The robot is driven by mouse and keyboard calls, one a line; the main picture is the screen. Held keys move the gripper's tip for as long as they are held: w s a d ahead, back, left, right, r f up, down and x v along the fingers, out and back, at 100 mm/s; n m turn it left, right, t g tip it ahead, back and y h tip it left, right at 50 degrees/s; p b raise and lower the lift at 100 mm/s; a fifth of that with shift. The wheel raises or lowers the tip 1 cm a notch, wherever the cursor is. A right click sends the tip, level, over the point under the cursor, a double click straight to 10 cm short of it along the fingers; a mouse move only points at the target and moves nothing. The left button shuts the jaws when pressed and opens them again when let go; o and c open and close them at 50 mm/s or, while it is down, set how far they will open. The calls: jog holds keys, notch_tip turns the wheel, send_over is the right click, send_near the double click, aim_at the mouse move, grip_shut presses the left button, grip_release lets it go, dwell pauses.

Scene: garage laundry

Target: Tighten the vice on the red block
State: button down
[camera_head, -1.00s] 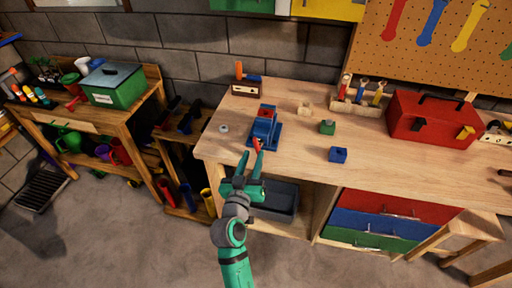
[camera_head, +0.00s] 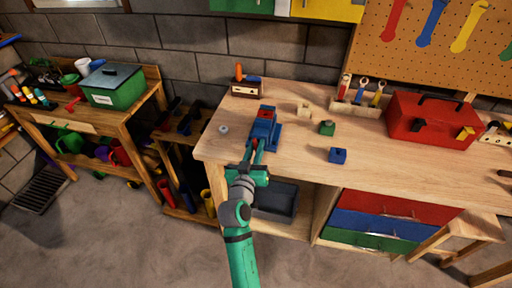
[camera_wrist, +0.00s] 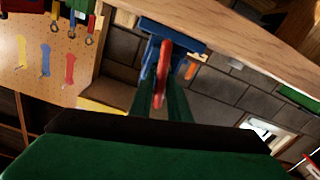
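The blue vice (camera_head: 264,124) stands near the front left edge of the workbench. A small red patch at its top, the red block (camera_head: 266,112), sits between the jaws. The vice's red handle (camera_wrist: 164,66) points toward my gripper; in the head view it is mostly hidden. My gripper (camera_head: 253,149) is at the front of the vice, its green fingers close together. In the wrist view the fingers (camera_wrist: 164,88) flank the red handle on both sides and appear shut on it. The block is hidden from the wrist view.
On the workbench (camera_head: 300,150) are a blue block (camera_head: 338,155), a green block (camera_head: 327,128), a wooden piece (camera_head: 304,109), a grey ring (camera_head: 223,129) and a red toolbox (camera_head: 432,118). A dark bin (camera_head: 276,200) sits below the bench top. Floor in front is clear.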

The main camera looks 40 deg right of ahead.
jog(key=shift+m, duration=0.3)
